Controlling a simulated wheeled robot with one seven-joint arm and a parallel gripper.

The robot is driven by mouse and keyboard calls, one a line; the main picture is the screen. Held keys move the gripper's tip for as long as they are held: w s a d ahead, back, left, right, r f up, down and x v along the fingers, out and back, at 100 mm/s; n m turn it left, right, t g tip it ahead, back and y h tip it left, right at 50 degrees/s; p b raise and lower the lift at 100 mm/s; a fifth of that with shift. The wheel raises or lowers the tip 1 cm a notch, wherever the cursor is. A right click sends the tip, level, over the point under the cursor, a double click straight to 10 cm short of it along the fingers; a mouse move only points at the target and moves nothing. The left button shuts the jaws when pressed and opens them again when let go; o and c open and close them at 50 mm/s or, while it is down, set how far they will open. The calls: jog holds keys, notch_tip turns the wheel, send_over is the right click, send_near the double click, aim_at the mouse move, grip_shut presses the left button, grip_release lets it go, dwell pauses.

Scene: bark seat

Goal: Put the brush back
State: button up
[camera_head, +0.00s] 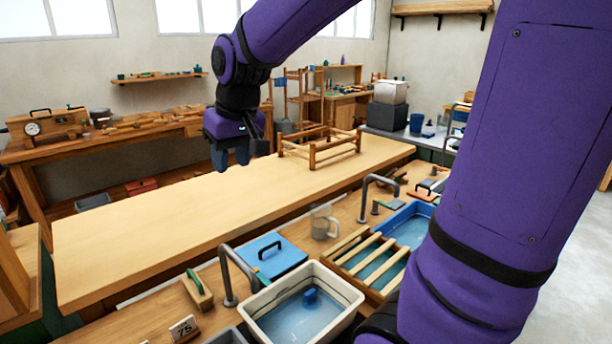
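My gripper (231,160) hangs over the far side of the long pale wooden bench top (150,225), left of a low wooden frame. Its dark fingers point down and look apart, with nothing clear between them. No brush can be told for certain. A small wooden block with a green handle (198,288) stands on the near counter, left of the white basin; it may be a brush. Another green-handled piece (392,203) lies by the blue sink, too small to identify. A small blue object (310,296) is in the water of the white basin (350,293).
The wooden frame (320,150) stands on the bench top, which is otherwise clear. On the near counter are a curved tap (230,275), a blue lidded box (268,256), a clear jug (321,222) and a slatted rack (370,262). My arm hides the right side.

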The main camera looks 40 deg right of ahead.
jog(key=s+d+r+t, duration=0.1)
jog(key=s, duration=1.7)
jog(key=shift+s+d+r+t+h, duration=0.3)
jog(key=shift+d+r+t, duration=0.05)
jog(key=shift+r+t, duration=0.05)
